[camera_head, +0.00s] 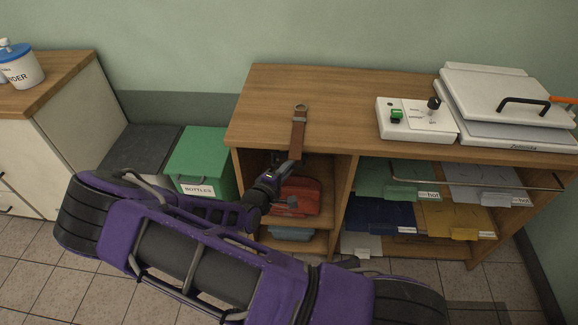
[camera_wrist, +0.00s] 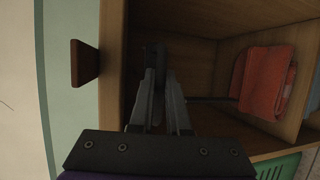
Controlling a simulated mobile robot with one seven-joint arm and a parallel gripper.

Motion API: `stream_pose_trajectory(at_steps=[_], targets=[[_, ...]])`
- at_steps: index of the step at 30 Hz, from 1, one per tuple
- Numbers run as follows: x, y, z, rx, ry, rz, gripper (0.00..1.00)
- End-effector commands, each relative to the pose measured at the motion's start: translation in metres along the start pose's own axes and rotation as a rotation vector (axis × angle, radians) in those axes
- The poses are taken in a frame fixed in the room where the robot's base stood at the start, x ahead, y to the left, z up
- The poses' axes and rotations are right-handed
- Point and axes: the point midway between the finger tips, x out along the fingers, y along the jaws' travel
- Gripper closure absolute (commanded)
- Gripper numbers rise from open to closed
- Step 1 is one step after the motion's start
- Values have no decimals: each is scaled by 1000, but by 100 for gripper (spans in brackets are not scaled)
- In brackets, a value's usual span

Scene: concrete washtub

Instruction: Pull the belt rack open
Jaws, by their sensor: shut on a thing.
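My gripper (camera_head: 283,172) reaches into the upper left of the shelf unit's open left compartment, just below the wooden top. In the wrist view its two fingers (camera_wrist: 157,62) are close together, shut on a dark part of the belt rack (camera_wrist: 152,52) in the shadow under the top. The rack's shape and how far it is out are hard to tell. A brown strap (camera_head: 298,132) with a metal ring lies over the top's front edge, right above my gripper. A brown end piece also shows in the wrist view (camera_wrist: 84,62), apart from the fingers.
A folded red cloth (camera_head: 297,196) lies in the compartment right of and below my gripper. The wooden side panel (camera_head: 242,182) is close on the left. A green bottles bin (camera_head: 203,160) stands left of the unit. Trays with folders fill the right bay.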

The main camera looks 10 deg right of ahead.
Motion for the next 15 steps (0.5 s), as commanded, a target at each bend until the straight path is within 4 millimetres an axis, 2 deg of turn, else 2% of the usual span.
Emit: stream_pose_trajectory(at_steps=[5, 8, 15], targets=[[-17, -2, 7, -1, 1, -2, 100], [-36, -6, 14, -2, 2, -3, 100], [-100, -22, 40, -5, 4, -2, 100]])
